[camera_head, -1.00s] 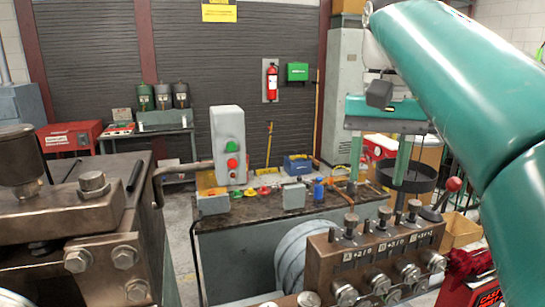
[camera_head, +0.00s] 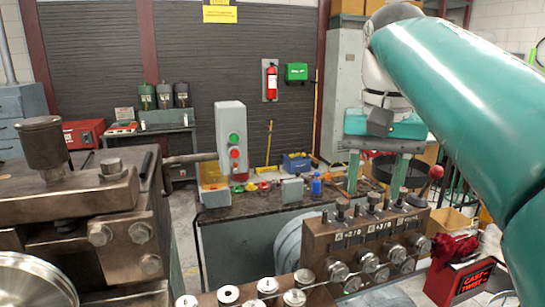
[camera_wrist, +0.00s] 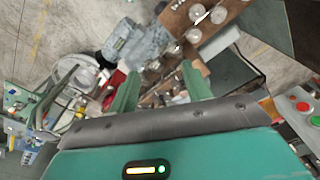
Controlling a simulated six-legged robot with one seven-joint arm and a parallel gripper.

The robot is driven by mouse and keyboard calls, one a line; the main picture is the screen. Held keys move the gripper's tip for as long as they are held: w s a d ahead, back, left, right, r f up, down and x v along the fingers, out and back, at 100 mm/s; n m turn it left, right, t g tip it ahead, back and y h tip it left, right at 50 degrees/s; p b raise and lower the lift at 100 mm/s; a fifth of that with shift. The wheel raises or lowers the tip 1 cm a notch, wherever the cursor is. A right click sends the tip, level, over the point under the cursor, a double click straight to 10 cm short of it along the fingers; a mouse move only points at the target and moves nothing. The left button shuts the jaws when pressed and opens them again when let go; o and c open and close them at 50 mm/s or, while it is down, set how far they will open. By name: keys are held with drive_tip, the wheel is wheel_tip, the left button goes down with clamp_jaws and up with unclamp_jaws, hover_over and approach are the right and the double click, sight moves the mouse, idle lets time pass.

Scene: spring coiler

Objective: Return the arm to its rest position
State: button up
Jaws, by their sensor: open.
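My arm, green with a dark joint, comes in from the right in the head view. My gripper (camera_head: 376,188) hangs at its end with two green fingers pointing down, spread apart with nothing between them. It appears above and behind the labelled brown roller block (camera_head: 365,232), in front of the workbench's right end. In the wrist view my gripper (camera_wrist: 160,68) shows both fingers apart, with the floor and brown machine parts beyond them. No contact with the machine is visible.
The heavy metal machine (camera_head: 85,200) fills the left foreground. A red lever knob (camera_head: 436,171) is right of my gripper, and a red box (camera_head: 460,281) is at the lower right.

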drive_tip(key=s+f+n+t, duration=0.1)
drive_tip(key=s+f, duration=0.4)
drive_tip(key=f, duration=0.8)
drive_tip(key=s+f+n+t, duration=0.1)
drive_tip(key=s+f+t, duration=0.2)
drive_tip(key=f, duration=0.9)
drive_tip(key=s, duration=0.2)
drive_tip(key=shift+s+f+n+t, duration=0.35)
drive_tip(key=shift+f+n+t, duration=0.05)
